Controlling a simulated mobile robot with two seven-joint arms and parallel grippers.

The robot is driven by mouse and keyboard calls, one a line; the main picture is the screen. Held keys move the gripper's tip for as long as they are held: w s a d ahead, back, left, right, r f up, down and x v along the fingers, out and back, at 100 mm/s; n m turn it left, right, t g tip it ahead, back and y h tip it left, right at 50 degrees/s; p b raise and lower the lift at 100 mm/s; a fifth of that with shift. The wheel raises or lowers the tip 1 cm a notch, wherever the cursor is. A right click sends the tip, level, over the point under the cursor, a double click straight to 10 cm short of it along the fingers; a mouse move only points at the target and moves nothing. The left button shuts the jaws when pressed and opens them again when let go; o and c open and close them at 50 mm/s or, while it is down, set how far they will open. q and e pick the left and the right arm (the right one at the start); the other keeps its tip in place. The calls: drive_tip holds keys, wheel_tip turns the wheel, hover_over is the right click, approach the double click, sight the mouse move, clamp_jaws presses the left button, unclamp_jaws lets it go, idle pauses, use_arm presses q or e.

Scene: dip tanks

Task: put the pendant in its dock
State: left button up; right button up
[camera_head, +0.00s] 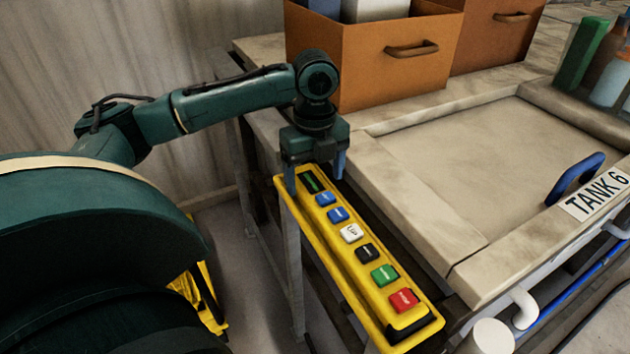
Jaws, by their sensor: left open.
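The pendant (358,252) is a long yellow control box with a row of blue, white, black, green and red buttons and a small dark display at its far end. It lies face up, slanting from the upper left to the lower right, beside the tank's near left edge. My left gripper (317,180) is over the pendant's far end, pointing down, with its blue fingers apart on either side of it. I cannot tell whether the fingers touch it. No separate dock can be made out; what supports the pendant is mostly hidden beneath it. My right gripper is out of view.
Brown drawer-like boxes (385,65) stand behind my left gripper. White pipes (523,308) run at the lower right. Open floor (232,250) shows left of the pendant.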

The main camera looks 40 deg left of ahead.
use_arm(q)
wheel_tip(320, 180, up, 10)
idle(0.5)
idle(0.3)
